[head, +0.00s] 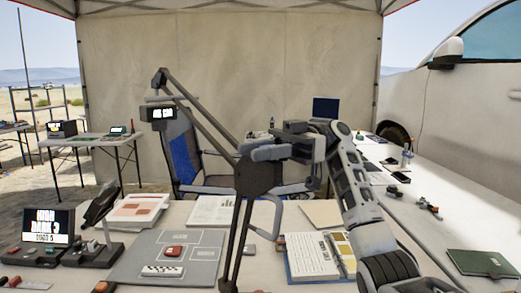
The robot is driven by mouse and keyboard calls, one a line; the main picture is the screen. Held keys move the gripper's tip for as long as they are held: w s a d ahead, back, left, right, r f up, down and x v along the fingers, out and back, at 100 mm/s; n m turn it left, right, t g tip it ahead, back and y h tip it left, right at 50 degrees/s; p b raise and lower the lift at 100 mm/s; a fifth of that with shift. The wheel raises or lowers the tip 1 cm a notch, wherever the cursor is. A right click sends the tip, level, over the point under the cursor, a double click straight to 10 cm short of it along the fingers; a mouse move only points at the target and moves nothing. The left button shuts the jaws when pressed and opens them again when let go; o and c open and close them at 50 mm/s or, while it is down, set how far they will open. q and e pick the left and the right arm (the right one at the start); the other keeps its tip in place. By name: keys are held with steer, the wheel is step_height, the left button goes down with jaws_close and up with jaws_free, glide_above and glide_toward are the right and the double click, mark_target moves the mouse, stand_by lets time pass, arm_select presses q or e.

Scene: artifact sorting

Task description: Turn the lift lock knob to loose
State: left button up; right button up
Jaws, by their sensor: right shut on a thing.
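A dark jointed stand arm (205,123) rises from the table and carries a small lit display (163,113) near its upper left end. Its dark elbow joint (258,177) is at mid height over the table. My right gripper (262,152) reaches in from the right, its grey fingers shut at the top of this joint. The lift lock knob cannot be made out apart from the joint and fingers; the fingers appear to hold it and cover it. Its turn position cannot be read. My left gripper is out of view.
Below lie a grey mat (150,262) with a red piece (173,251), an open notebook (312,258) and papers (212,211). A lit display box (45,227) stands at the left. A blue chair (183,150) is behind. A side table (440,200) runs along the right.

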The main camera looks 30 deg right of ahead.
steer(key=shift+f, duration=0.1)
steer(key=o, duration=1)
steer(key=shift+a, duration=0.1)
